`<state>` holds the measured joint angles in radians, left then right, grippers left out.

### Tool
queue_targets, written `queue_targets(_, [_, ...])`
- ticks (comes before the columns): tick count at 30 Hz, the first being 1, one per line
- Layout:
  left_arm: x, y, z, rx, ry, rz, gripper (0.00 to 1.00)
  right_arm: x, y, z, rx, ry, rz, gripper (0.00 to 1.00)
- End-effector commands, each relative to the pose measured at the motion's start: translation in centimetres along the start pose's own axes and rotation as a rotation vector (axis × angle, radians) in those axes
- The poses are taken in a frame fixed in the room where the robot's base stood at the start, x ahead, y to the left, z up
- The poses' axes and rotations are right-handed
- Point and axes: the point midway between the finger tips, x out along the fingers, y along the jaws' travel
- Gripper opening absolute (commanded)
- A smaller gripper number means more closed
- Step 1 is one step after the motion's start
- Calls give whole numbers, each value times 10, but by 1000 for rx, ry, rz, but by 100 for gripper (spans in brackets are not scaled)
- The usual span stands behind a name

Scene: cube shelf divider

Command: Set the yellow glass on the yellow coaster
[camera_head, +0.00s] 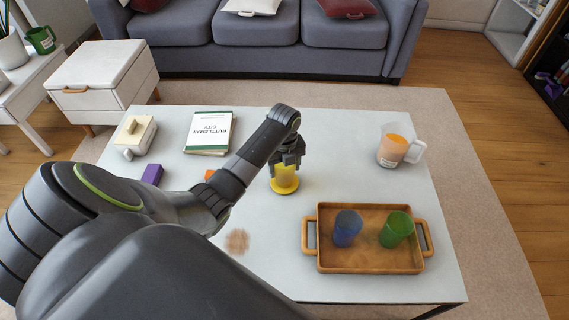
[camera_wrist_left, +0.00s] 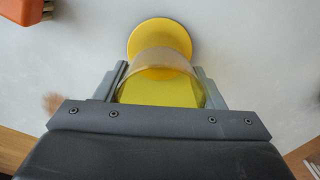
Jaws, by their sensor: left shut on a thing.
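The yellow glass (camera_head: 285,174) is in my left gripper (camera_head: 287,160), which is shut on it above the middle of the table. In the left wrist view the glass (camera_wrist_left: 160,92) sits between the two fingers of the left gripper (camera_wrist_left: 161,90). The yellow coaster (camera_head: 284,187) lies flat on the table just under the glass; it also shows in the left wrist view (camera_wrist_left: 160,36), partly covered by the glass. I cannot tell whether the glass touches the coaster. My right gripper is not in view.
A wooden tray (camera_head: 370,266) with a blue glass (camera_head: 347,228) and a green glass (camera_head: 396,229) stands at the front right. A pitcher (camera_head: 398,147) is at the right.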

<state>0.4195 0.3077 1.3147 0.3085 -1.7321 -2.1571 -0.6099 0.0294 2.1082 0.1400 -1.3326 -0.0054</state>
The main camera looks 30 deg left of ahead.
Motion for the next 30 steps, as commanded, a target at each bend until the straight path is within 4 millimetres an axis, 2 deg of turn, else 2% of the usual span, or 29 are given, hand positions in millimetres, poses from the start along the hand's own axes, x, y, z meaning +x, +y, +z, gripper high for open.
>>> queue_targets(5, [3,0,0,0,0,0,34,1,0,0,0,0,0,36])
queue_targets(6, [3,0,0,0,-1,-1,67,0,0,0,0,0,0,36])
queue_targets(11, [3,0,0,0,0,0,88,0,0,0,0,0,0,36])
queue_targets(22, [3,0,0,0,0,1,88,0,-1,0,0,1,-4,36])
queue_targets(25, [-14,0,1,0,-3,-2,88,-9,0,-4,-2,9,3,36])
queue_targets(30, [-53,0,1,1,-3,-3,88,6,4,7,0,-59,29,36])
